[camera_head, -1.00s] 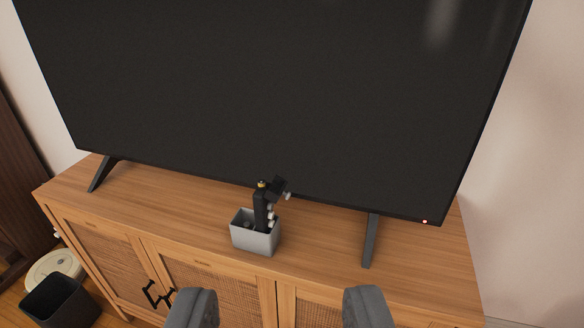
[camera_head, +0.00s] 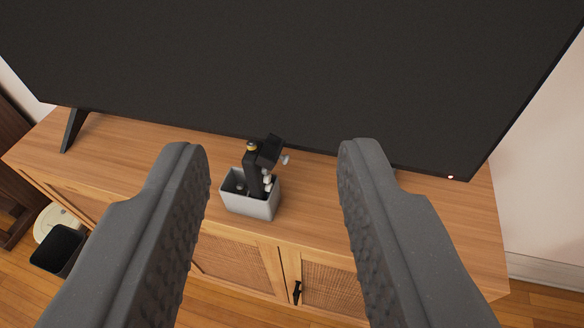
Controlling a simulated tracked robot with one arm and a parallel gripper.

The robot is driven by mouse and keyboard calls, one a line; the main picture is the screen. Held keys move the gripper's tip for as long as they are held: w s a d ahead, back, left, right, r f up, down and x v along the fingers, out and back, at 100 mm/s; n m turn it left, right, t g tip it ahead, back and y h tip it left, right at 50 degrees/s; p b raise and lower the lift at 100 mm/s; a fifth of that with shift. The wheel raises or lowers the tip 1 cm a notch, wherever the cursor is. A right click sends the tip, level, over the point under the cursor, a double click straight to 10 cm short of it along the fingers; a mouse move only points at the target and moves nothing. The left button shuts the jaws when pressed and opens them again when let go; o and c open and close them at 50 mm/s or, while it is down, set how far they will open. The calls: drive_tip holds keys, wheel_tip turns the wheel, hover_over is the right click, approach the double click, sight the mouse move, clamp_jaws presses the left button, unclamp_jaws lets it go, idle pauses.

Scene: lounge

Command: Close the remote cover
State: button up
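A small black remote (camera_head: 252,181) stands upright in a grey open box (camera_head: 251,205) on the wooden cabinet. A black flap, which looks like the remote cover (camera_head: 270,151), sticks out to the right at its top, tilted and open. A small light-coloured part shows beside the flap. My gripper (camera_head: 274,150) is open and empty. Its two dark grey fingers are spread wide, and in the picture the box and remote lie between them. The fingers touch neither; the exact distance is hard to tell.
A large black television (camera_head: 300,70) stands on the cabinet (camera_head: 310,195) close behind the box. Its left foot (camera_head: 74,130) shows. A dark bin (camera_head: 58,248) and a round white device (camera_head: 50,220) are on the floor at left. The cabinet top is otherwise clear.

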drive_tip(key=w+d+f+m+g+y+p, duration=0.1)
drive_tip(key=w+f+m+g+y+p, duration=0.2)
drive_tip(key=w+f, duration=0.65)
drive_tip(key=m+g+y+p, duration=0.4)
drive_tip(key=m+y+p, duration=0.3)
drive_tip(key=m+y, duration=0.75)
approach(288, 160)
drive_tip(key=w+a+b, duration=0.1)
drive_tip(key=a, duration=0.1)
drive_tip(key=w+a+m+h+b, duration=0.1)
drive_tip(key=a, duration=0.1)
drive_tip(key=w+a+m+b, duration=0.1)
drive_tip(key=a+b, duration=0.1)
drive_tip(key=a, duration=0.1)
drive_tip(key=shift+w+r+h, duration=0.2)
drive_tip(key=shift+w+h, duration=0.05)
drive_tip(key=shift+w, duration=0.1)
clamp_jaws()
